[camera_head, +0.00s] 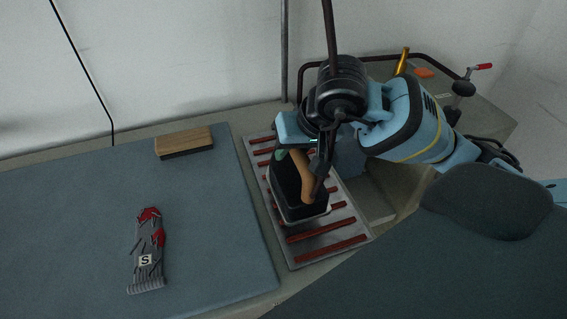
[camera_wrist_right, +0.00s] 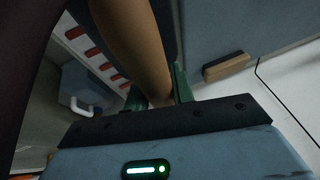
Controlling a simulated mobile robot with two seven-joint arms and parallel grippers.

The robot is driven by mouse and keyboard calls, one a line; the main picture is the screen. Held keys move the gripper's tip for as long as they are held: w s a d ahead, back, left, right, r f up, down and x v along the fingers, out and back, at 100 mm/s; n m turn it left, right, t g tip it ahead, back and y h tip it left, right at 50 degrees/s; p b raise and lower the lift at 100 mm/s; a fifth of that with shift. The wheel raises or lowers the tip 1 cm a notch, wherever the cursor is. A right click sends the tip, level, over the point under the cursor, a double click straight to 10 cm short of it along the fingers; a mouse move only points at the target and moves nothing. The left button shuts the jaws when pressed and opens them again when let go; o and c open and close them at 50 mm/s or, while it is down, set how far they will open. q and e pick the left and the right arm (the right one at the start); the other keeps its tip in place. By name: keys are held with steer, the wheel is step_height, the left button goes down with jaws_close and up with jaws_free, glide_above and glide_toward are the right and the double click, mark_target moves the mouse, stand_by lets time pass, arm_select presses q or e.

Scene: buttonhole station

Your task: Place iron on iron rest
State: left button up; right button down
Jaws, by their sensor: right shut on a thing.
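The iron (camera_head: 286,192) has a dark body with a pale lower edge and a tan wooden handle (camera_head: 302,172). It is over the iron rest (camera_head: 314,248), a grey metal plate with several red-brown bars. I cannot tell whether its sole touches the bars. My right gripper (camera_head: 297,150) reaches down from above and is shut on the handle. The right wrist view shows the handle (camera_wrist_right: 135,45) between the green fingers of the gripper (camera_wrist_right: 160,93). The gripper partly hides the iron's top. My left gripper is not in view.
A blue mat (camera_head: 80,220) covers the table left of the rest. On it are a wooden-backed brush (camera_head: 184,142) and a grey and red item marked S (camera_head: 147,250). A dark cord rises above my right arm. A railed surface with a red-handled crank (camera_head: 480,68) is behind right.

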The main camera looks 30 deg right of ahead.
steer(key=shift+w+d+r, duration=0.1)
steer(key=shift+w+d, duration=1.15)
steer(key=shift+d, duration=0.15)
steer(key=shift+d, duration=0.1)
steer(key=shift+w+d, duration=0.2)
steer(key=shift+d, duration=0.05)
steer(key=shift+w+d+f, duration=0.15)
steer(key=shift+d+f, duration=0.05)
steer(key=shift+f, duration=0.15)
steer(key=shift+f+p, duration=0.4)
steer(key=shift+f, duration=1.05)
steer(key=shift+f, duration=0.2)
steer(key=c, duration=1.2)
jaws_free()
steer(key=shift+f, duration=0.15)
